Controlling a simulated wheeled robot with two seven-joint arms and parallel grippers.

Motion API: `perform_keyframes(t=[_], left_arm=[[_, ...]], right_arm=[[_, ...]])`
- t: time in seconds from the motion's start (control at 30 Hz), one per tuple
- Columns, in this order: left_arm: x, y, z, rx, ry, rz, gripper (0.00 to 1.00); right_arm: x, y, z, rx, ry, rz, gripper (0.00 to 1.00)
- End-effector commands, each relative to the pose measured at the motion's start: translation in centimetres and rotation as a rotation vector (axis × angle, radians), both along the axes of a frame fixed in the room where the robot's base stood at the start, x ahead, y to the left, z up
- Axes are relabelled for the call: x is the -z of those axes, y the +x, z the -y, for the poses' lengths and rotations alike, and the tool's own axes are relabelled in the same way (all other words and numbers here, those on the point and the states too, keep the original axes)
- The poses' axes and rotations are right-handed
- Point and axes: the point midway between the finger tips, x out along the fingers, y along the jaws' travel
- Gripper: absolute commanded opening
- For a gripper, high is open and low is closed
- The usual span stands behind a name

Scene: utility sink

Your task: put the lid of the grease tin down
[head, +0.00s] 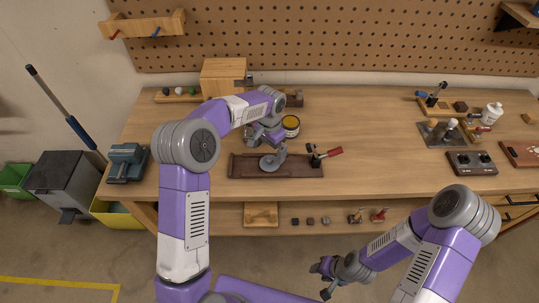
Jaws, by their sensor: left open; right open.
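The grease tin (291,126), a small round can with a yellowish rim and dark top, stands on the workbench behind the dark red-brown board. My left gripper (272,141) is open, just left of and in front of the tin, above the bench; its arm hides part of this area. A grey round disc (269,164) lies on the board below the gripper; I cannot tell whether it is the lid or part of a fixture. No lid shows clearly between the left fingers. My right gripper (325,279) is open and empty, low in front of the bench.
The board (245,168) carries a red-handled clamp (324,154). A wooden box (222,76) stands behind my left arm. A teal vise (126,162) is at the left end. The bench (375,140) is clear right of the clamp, up to the grey plate (442,134).

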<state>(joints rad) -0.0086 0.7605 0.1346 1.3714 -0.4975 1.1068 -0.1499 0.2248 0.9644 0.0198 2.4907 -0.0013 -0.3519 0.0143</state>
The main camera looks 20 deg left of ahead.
Motion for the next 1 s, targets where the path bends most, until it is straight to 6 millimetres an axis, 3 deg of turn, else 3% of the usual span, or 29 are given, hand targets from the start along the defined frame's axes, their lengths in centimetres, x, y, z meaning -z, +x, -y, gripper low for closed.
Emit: perform_keyframes(t=[0.1,0.33,1.0], left_arm=[[-2.8,0.0,0.0,0.000,-0.001,0.003,1.00],[-5.9,0.0,0.0,0.000,0.000,0.001,1.00],[-6.5,0.0,0.0,0.000,0.000,-0.001,1.00]], right_arm=[[-0.5,0.0,0.0,0.000,0.000,0.000,0.43],[-1.0,0.0,0.0,0.000,0.000,0.000,0.43],[-1.0,0.0,0.0,0.000,0.000,0.000,0.43]])
